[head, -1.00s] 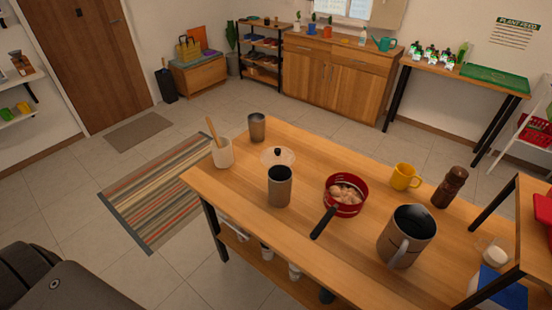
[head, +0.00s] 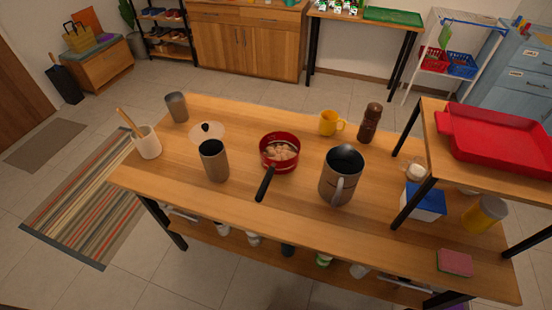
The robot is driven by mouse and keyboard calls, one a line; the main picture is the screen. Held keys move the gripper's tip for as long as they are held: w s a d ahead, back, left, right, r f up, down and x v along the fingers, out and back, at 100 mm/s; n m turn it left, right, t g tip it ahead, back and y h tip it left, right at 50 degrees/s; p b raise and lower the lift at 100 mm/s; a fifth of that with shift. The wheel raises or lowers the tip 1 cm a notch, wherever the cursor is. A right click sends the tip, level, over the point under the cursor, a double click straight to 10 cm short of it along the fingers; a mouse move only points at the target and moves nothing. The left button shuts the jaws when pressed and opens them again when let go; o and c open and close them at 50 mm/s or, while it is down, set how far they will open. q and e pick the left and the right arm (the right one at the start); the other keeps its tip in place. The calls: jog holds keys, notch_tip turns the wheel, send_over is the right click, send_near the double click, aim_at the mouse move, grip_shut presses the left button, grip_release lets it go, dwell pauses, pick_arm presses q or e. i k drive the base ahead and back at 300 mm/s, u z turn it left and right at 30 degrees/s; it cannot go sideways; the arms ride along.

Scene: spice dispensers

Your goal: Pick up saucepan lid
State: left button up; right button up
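The saucepan lid (head: 216,130) is pale and see-through with a dark round knob. It lies on the wooden table (head: 300,215), knob up, in the left half. A grey-brown canister (head: 214,162) stands in front of it and hides part of its near edge. The red saucepan (head: 279,153) stands to the right of the lid, holds pale brownish pieces, and its black handle points toward the near left. Neither of my grippers shows in the head view.
A second canister (head: 177,107) and a utensil crock (head: 148,142) stand left of the lid. A large grey pitcher (head: 341,176), yellow mug (head: 330,122) and pepper mill (head: 370,123) stand to the right. A raised shelf with a red tray (head: 495,140) covers the table's right end.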

aim_at(202, 131)
jog(key=u, duration=2.3)
jog(key=i, duration=2.05)
jog(key=z, duration=3.65)
